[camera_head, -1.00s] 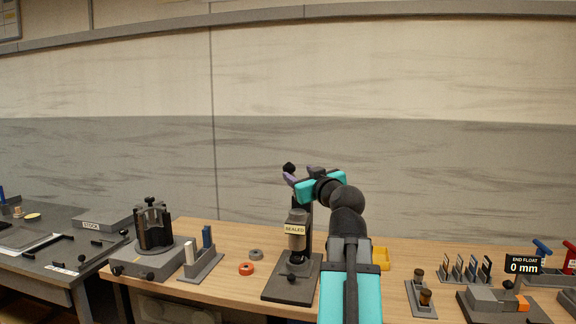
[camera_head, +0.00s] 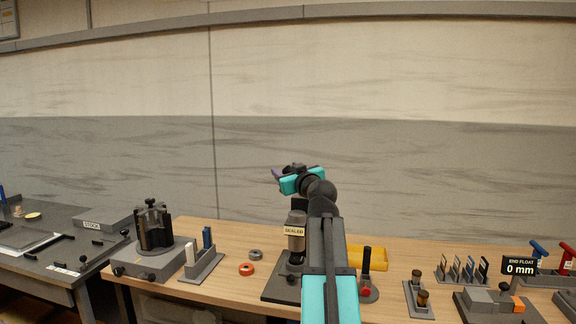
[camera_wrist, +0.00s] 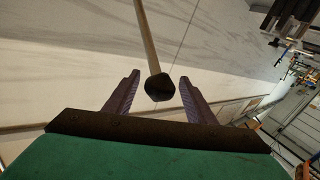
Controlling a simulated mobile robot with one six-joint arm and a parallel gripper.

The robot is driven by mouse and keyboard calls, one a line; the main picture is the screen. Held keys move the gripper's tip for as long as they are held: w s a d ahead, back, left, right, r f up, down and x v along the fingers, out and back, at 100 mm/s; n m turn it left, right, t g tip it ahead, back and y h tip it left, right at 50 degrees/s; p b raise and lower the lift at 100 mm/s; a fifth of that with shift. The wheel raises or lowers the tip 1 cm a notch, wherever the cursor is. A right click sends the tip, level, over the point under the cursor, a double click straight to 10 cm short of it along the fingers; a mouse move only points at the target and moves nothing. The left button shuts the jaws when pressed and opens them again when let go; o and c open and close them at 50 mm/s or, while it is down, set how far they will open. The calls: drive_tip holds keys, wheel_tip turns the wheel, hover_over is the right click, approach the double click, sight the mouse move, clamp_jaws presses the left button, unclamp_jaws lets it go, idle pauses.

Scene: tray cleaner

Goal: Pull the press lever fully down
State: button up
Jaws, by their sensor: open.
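The press (camera_head: 296,232) stands on a dark base plate on the wooden bench, with a "SEALED" label on its body. Its lever shows in the wrist view as a pale rod (camera_wrist: 146,40) ending in a black faceted knob (camera_wrist: 159,87). In the head view the lever is mostly hidden behind my gripper and wrist.
A yellow bin (camera_head: 374,258) and a dark post on a round base (camera_head: 367,286) stand right of the press. Orange (camera_head: 246,269) and grey (camera_head: 255,254) rings lie to its left. A grey fixture (camera_head: 150,258) stands farther left. The wall behind is clear.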

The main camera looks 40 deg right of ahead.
drive_tip(key=shift+p+x, duration=0.35)
drive_tip(key=shift+x, duration=1.15)
